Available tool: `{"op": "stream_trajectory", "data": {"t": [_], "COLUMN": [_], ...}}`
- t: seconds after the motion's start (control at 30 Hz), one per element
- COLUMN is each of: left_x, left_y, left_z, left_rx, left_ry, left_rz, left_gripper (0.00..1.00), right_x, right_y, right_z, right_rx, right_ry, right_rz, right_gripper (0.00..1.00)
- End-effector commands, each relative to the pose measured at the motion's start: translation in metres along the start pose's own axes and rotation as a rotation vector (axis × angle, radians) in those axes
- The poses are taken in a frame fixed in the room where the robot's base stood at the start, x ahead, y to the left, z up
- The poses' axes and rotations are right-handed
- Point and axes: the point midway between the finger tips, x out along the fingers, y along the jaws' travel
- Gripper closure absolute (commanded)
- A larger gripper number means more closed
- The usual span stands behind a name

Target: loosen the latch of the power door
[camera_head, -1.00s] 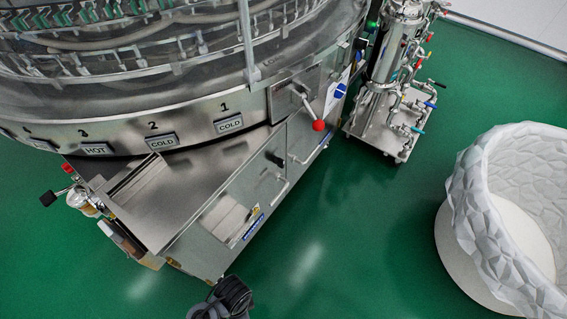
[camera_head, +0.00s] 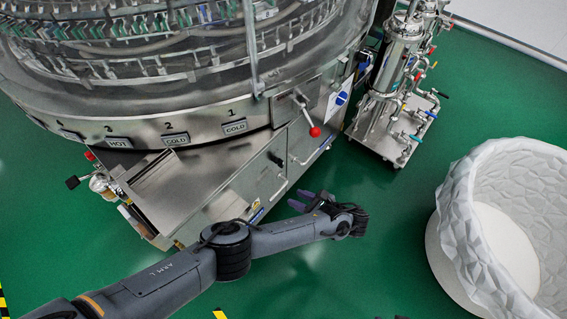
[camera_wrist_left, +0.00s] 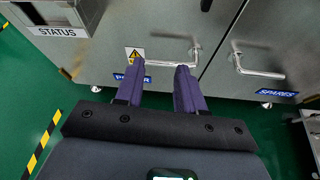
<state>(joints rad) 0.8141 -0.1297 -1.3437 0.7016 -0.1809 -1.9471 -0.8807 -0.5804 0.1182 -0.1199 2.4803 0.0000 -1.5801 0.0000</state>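The power door (camera_wrist_left: 165,25) is a grey metal panel in the left wrist view, with a blue label partly hidden by a finger and a yellow warning sign. The metal door also shows in the head view (camera_head: 236,186). A small black latch (camera_wrist_left: 206,5) sits at the top edge of the wrist view; it shows dark on the cabinet front in the head view (camera_head: 276,159). My left gripper (camera_head: 299,199) is open and empty in front of the cabinet, below the latch and apart from it. Its two purple fingers (camera_wrist_left: 158,65) point at the door. My right gripper is not visible.
A bar handle (camera_wrist_left: 196,53) is on the power door. The SPARES door (camera_wrist_left: 270,45) with its own handle is to the right. A red-knobbed lever (camera_head: 314,132) stands above. A pipe skid (camera_head: 390,110) and white tub (camera_head: 490,220) stand right; green floor between is clear.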

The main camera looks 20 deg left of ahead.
Motion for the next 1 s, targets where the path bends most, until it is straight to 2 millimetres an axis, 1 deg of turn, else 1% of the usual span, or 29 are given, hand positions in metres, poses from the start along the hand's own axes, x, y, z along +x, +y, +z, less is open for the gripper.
{"op": "stream_trajectory", "data": {"t": [0.03,0.1,0.2,0.23,0.3,0.43,0.8,1.0], "left_x": [-0.011,-0.019,-0.024,-0.024,-0.021,-0.008,0.051,0.072], "left_y": [-0.015,-0.029,-0.040,-0.041,-0.044,-0.046,-0.049,-0.050], "left_z": [0.027,0.050,0.071,0.075,0.080,0.080,0.081,0.083], "left_rx": [-0.035,-0.070,-0.100,-0.106,-0.114,-0.117,-0.116,-0.116], "left_ry": [-0.015,-0.025,-0.034,-0.035,-0.038,-0.038,-0.036,-0.035], "left_rz": [-0.026,-0.044,-0.057,-0.059,-0.062,-0.062,-0.062,-0.062], "left_gripper": [0.62,0.62,0.62,0.62,0.62,0.62,0.62,0.62], "right_x": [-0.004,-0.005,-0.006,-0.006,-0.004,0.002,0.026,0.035], "right_y": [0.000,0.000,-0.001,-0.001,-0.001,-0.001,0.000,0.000], "right_z": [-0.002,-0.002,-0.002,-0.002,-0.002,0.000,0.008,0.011], "right_rx": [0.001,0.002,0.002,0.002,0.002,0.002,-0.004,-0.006], "right_ry": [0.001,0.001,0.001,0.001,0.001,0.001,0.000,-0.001], "right_rz": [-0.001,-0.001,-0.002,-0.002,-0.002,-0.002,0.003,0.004], "right_gripper": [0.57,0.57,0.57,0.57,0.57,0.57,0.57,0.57]}}
